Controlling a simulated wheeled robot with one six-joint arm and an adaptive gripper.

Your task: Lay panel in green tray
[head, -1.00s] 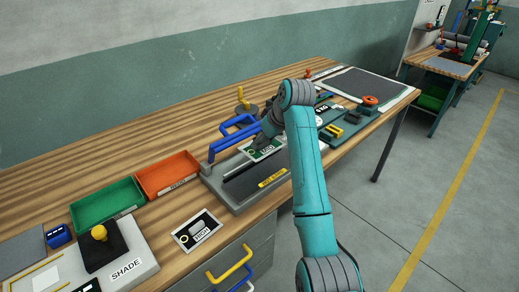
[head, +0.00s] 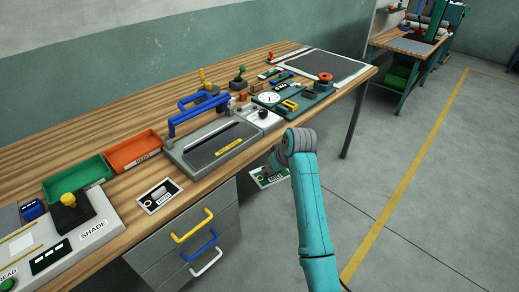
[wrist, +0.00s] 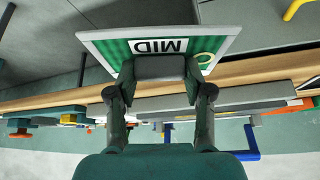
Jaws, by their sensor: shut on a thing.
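A flat panel (head: 268,178) with a light edge, green stripes and a MID label is in my gripper (head: 277,163), out over the floor just off the bench's front edge. In the wrist view the panel (wrist: 205,47) sits between the fingertips of my gripper (wrist: 157,82), which is shut on it near one edge. The green tray (head: 80,180) stands on the bench at the left and looks empty. My gripper is well to the right of it. In the head view my arm hides part of the gripper.
An orange tray (head: 136,152) adjoins the green one. A grey fixture with a blue handle (head: 213,144) stands between the trays and my arm. Another labelled card (head: 160,195) lies at the bench front, above drawers with yellow, blue and white handles. A SHADE console (head: 75,237) is near left.

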